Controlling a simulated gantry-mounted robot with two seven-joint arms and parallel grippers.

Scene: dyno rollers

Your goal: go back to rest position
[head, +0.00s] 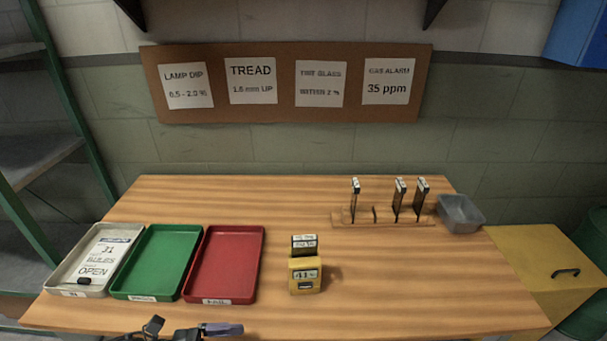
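My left gripper (190,331) shows only in part at the bottom edge of the head view, in front of the red and green trays. It is dark, with a blue-grey tip at its right side. The frame cuts it off, so I cannot tell whether it is open or holds anything. My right gripper is not in view. A yellow device (305,275) with a display stands upright on the wooden table (400,290), with a dark labelled block (304,242) at its top. It stands apart from my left gripper.
White tray (68,283) with a printed card, green tray (155,262) and red tray (224,265) stand at left. A wooden rack (385,221) holds three upright dark pieces; a grey bin (460,213) is beside it. The front right of the table is clear.

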